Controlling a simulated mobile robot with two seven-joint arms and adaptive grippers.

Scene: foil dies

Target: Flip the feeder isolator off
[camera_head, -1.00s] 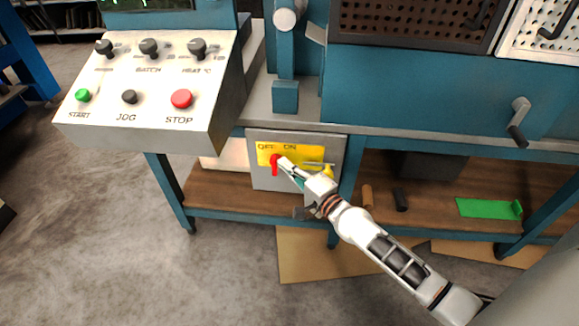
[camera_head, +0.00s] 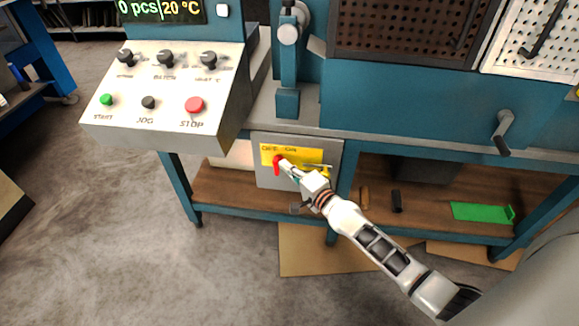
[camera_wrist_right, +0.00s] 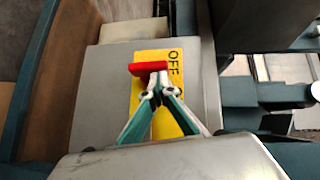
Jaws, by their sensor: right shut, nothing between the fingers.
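The feeder isolator is a grey box (camera_head: 268,180) under the bench with a yellow plate (camera_head: 311,156) marked OFF and ON. Its red handle (camera_head: 277,163) is at the left end of the plate, by the word OFF. The red handle also shows in the right wrist view (camera_wrist_right: 148,68), beside the OFF lettering on the yellow plate (camera_wrist_right: 172,58). My right gripper (camera_head: 285,164) is shut and empty, with its fingertips at the red handle; they seem to touch it. In the right wrist view the fingertips (camera_wrist_right: 154,90) cover part of the handle. My left gripper is not in view.
A sloped control panel (camera_head: 165,95) with knobs and buttons stands above left of the box. A crank handle (camera_head: 503,132) sticks out at the right. A wooden lower shelf (camera_head: 235,192) holds a green piece (camera_head: 480,212). Floor at the front left is clear.

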